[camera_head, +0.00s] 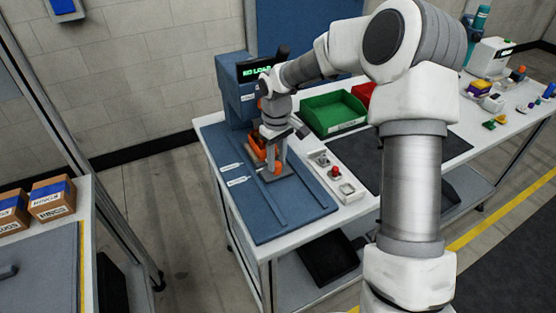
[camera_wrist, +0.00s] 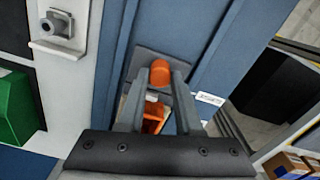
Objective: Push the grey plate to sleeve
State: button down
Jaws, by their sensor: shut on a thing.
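The grey plate (camera_head: 279,173) lies flat on the blue base (camera_head: 302,213), between its raised rails. It also shows in the wrist view (camera_wrist: 146,60), beyond my fingertips. An orange post (camera_wrist: 160,71) stands on the plate. My gripper (camera_wrist: 158,85) points down at the plate, its fingers closed on the post; in the head view (camera_head: 272,158) it is above the plate's near-machine side. Another orange part (camera_wrist: 152,120) shows between the fingers. No sleeve can be told for certain; the blue machine (camera_head: 233,92) at the base's back end may hide it.
The machine's display reads "NO LOAD". A green bin (camera_head: 333,113) and a control panel with a red button (camera_head: 334,171) sit right of the base. A dark mat (camera_head: 362,152) lies beyond them. The base's front end is clear.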

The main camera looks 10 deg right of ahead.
jog(key=c, duration=0.6)
grip_release()
notch_tip(320, 180, up, 18)
jog(key=shift+f+p, duration=0.25)
jog(key=shift+p, duration=0.45)
jog(key=shift+s+r, duration=0.1)
jog(key=s+d+r+m+t+h, duration=0.1)
jog(key=s+r+m, duration=0.15)
jog(key=s, duration=0.55)
jog(key=s+d+r+m+t, duration=0.1)
jog(key=s+d+r+t, duration=0.1)
jog(key=s+r, duration=0.35)
jog(key=shift+s+d+f+m+t+y, duration=0.25)
jog(key=shift+s+f+m+t, duration=0.4)
jog(key=shift+s, duration=1.85)
jog(key=shift+s+d+f+m+t+y, duration=0.15)
jog(key=shift+s+d+f+m, duration=0.45)
jog(key=shift+s, duration=1.95)
jog(key=shift+s+d+f+m+t+y, duration=0.1)
jog(key=shift+s+f+m+t, duration=0.6)
jog(key=shift+s, duration=1.8)
